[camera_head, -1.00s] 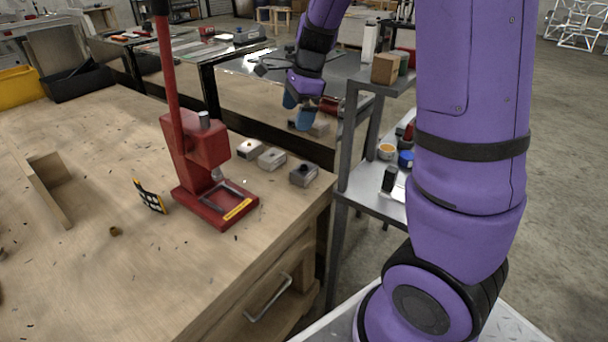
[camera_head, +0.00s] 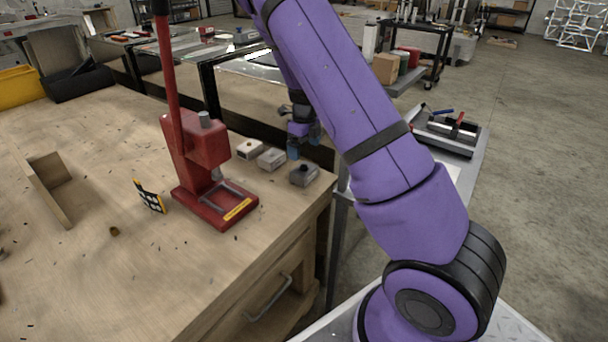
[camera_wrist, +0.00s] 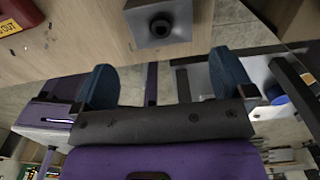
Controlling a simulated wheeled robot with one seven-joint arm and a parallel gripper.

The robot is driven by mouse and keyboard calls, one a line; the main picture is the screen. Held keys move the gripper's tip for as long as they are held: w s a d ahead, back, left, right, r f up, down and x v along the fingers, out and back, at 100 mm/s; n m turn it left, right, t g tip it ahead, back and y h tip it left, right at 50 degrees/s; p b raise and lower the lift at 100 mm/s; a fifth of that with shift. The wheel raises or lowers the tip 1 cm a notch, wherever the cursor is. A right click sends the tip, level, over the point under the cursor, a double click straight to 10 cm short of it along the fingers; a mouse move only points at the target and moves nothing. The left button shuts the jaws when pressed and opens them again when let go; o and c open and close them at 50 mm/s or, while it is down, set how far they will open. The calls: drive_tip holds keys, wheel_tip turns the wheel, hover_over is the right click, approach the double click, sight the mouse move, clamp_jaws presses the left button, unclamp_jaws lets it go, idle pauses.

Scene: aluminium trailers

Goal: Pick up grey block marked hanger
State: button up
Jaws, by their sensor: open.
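Three small grey blocks stand in a row on the wooden bench, right of the red press: a left block (camera_head: 249,149), a middle block (camera_head: 271,158) and a right block (camera_head: 304,175) with a dark round top. I cannot read a hanger marking on any of them. My gripper (camera_head: 304,144) is just behind and above the right block, partly hidden by my arm. In the wrist view my gripper (camera_wrist: 166,82) has its two blue fingers wide apart with nothing between them. One grey block (camera_wrist: 160,22) with a dark round hole lies beyond the fingertips, apart from them.
The red press (camera_head: 200,165) with its tall lever stands left of the blocks. The wooden bench (camera_head: 110,265) ends just right of the blocks. A grey metal cart (camera_head: 470,165) stands beyond my arm.

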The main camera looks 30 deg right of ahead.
sight(304, 166)
wheel_tip(304, 166, down, 9)
drive_tip(key=shift+w+f, duration=0.1)
drive_tip(key=shift+w, duration=0.05)
drive_tip(key=c, duration=0.8)
drive_tip(key=shift+c, duration=0.2)
